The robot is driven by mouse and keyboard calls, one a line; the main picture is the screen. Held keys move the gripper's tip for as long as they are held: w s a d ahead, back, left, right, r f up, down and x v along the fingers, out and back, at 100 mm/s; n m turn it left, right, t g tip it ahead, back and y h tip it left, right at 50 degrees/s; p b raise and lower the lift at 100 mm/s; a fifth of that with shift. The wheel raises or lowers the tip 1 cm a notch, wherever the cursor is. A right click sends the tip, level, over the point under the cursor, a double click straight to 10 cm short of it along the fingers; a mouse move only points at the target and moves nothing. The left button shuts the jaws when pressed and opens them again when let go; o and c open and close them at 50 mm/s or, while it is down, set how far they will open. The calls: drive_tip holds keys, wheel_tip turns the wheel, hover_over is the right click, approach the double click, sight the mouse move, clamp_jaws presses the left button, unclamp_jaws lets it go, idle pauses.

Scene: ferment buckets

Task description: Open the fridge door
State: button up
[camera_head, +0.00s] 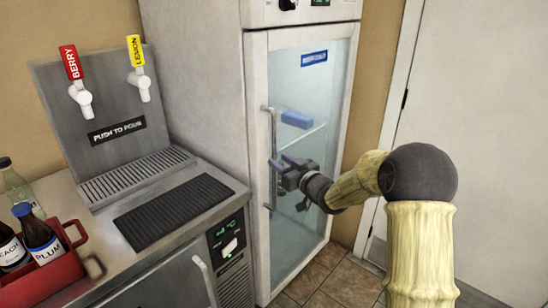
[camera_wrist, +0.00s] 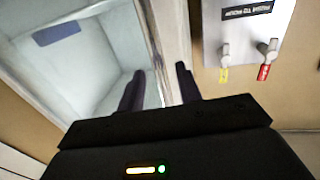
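The tall white fridge (camera_head: 202,80) stands in the middle of the head view. Its glass door (camera_head: 310,85) looks shut, and a blue box (camera_head: 296,119) shows on a shelf behind the glass. The upright bar handle (camera_head: 270,125) runs along the door's left edge. My gripper (camera_head: 279,167) is at the handle's mid-height, in front of the door. In the wrist view its two dark fingers (camera_wrist: 160,88) stand apart, with the pale door edge showing between them. I cannot tell whether the handle is between the fingers or touched by them.
Left of the fridge, a steel counter carries a tap panel with a red tap (camera_head: 76,80) and a yellow tap (camera_head: 138,68), a black mat (camera_head: 173,212) and a red bottle crate (camera_head: 45,280). A white door (camera_head: 480,110) stands at the right. Some tiled floor (camera_head: 335,280) is clear.

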sight(276, 158)
drive_tip(key=shift+x, duration=1.85)
clamp_jaws()
drive_tip(key=shift+d, duration=0.1)
